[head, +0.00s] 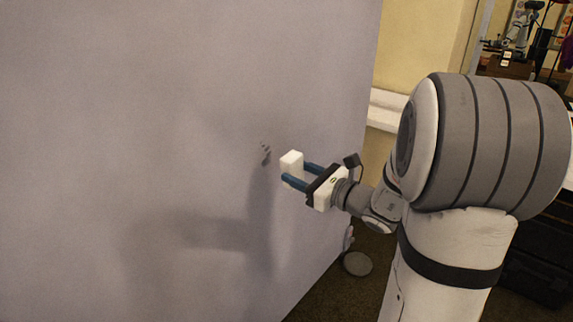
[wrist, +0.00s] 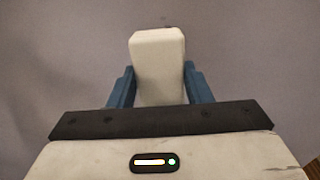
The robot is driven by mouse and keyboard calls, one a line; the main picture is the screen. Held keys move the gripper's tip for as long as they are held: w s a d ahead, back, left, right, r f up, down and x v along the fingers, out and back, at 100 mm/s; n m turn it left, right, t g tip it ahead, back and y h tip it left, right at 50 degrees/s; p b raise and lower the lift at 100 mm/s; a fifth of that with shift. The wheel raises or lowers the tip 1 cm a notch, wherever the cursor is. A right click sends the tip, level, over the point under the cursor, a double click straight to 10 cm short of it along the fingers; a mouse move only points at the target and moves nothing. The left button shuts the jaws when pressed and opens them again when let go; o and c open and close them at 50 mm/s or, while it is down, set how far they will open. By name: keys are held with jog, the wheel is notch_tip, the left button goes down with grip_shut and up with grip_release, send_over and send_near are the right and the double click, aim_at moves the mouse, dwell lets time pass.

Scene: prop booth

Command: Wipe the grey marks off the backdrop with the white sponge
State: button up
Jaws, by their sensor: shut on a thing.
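The backdrop (head: 150,120) is a plain pale grey-lilac upright panel that fills the left of the head view. A small cluster of grey marks (head: 265,152) shows on it, just left of the sponge. My gripper (head: 296,172) is shut on the white sponge (head: 291,161), a block held between two blue fingers. In the wrist view the sponge (wrist: 157,65) stands out between the fingers, with the backdrop (wrist: 60,60) behind it. A faint dark mark (wrist: 166,28) shows just above the sponge's top edge. I cannot tell whether the sponge touches the backdrop.
A round grey object (head: 357,264) lies on the dark floor at the backdrop's foot. A yellow wall (head: 420,45) with a white ledge (head: 385,110) is beyond, and a mirror-like area with equipment is at top right.

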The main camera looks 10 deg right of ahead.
jog(key=shift+f+b+x, duration=0.15)
jog(key=shift+b+x, duration=0.2)
jog(key=shift+x, duration=0.85)
jog(key=shift+f+b+x, duration=0.15)
jog(key=shift+b+x, duration=0.15)
jog(key=shift+x, duration=1.95)
jog(key=shift+b+x, duration=0.45)
jog(key=shift+x, duration=0.55)
jog(key=shift+s, duration=0.1)
jog(key=shift+w+d, duration=0.55)
jog(key=shift+d, duration=0.3)
jog(key=shift+w+d, duration=0.6)
jog(key=shift+d, duration=0.2)
jog(key=shift+a, duration=0.1)
